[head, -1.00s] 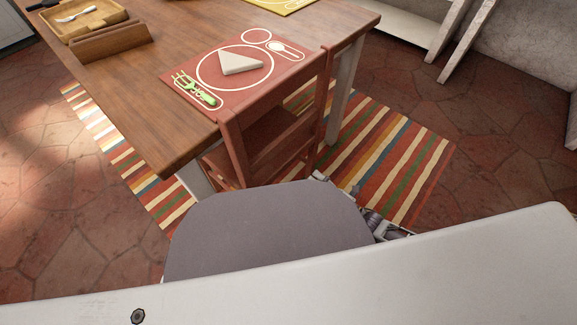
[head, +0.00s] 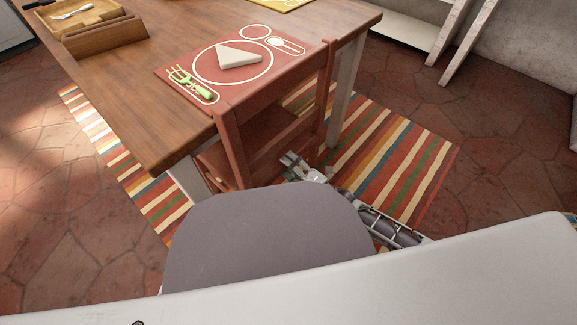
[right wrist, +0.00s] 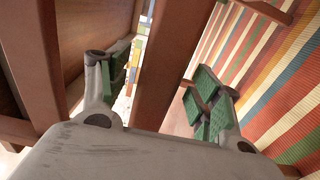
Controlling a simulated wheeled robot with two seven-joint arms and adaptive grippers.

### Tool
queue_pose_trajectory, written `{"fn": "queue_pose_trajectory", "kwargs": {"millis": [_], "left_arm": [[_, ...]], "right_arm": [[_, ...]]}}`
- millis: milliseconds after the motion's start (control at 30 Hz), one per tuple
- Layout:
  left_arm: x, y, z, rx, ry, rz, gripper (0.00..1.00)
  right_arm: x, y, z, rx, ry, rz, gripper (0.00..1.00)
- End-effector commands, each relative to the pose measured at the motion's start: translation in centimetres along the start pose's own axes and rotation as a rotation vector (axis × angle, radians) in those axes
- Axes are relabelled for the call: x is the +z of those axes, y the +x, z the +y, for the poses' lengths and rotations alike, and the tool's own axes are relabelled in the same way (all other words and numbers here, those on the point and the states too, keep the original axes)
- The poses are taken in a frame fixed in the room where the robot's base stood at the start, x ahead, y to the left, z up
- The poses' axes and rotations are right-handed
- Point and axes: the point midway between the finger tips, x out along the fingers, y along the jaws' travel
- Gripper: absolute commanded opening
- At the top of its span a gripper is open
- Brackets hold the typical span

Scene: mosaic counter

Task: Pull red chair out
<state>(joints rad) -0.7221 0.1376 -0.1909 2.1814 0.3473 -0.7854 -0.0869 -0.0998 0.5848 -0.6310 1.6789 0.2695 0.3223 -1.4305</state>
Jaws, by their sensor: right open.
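The red chair (head: 231,145) stands at the near side of the wooden table, its back toward me and its seat under the tabletop. My right gripper (head: 303,168) is low behind the chair back, between its two uprights in the head view and partly hidden by my own body. In the right wrist view, my right gripper (right wrist: 160,88) is open, with green-padded fingers apart. A red-brown chair bar (right wrist: 172,60) passes between the fingers in that view; I cannot tell how deep it sits or whether they touch it. My left gripper is not in view.
The wooden table (head: 130,85) holds a red placemat (head: 215,95) with a white folded napkin (head: 238,57) and green cutlery (head: 195,86). A wooden tray (head: 60,28) is at the far left. A striped rug (head: 400,160) lies under the chair. Stone floor is open at right.

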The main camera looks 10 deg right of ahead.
Motion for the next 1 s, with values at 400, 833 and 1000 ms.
{"fn": "queue_pose_trajectory", "kwargs": {"millis": [400,833,1000], "left_arm": [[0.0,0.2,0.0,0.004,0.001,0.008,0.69],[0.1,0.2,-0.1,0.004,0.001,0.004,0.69],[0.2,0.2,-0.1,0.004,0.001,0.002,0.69]], "right_arm": [[0.0,1.8,0.0,-0.001,0.000,0.000,0.64],[0.0,1.7,0.0,-0.001,0.000,0.000,0.28],[0.0,1.7,0.0,-0.001,0.000,0.000,0.06]]}}
